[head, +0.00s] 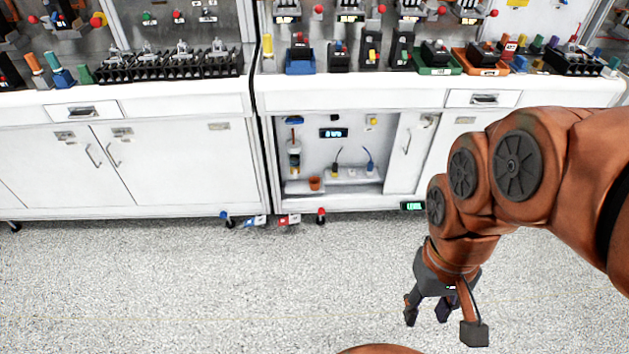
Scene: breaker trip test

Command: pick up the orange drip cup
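The small orange drip cup (314,183) stands upright on the floor of an open compartment in the white cabinet, left of the compartment's middle, in the head view. My gripper (426,316) points down over the speckled floor, to the right of the cup and nearer to me. Its two dark fingers are apart, with nothing between them.
The compartment has a cabinet door (409,150) on its right and a low white shelf (352,175) beside the cup. The countertop above holds several devices. The floor (200,290) in front is clear.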

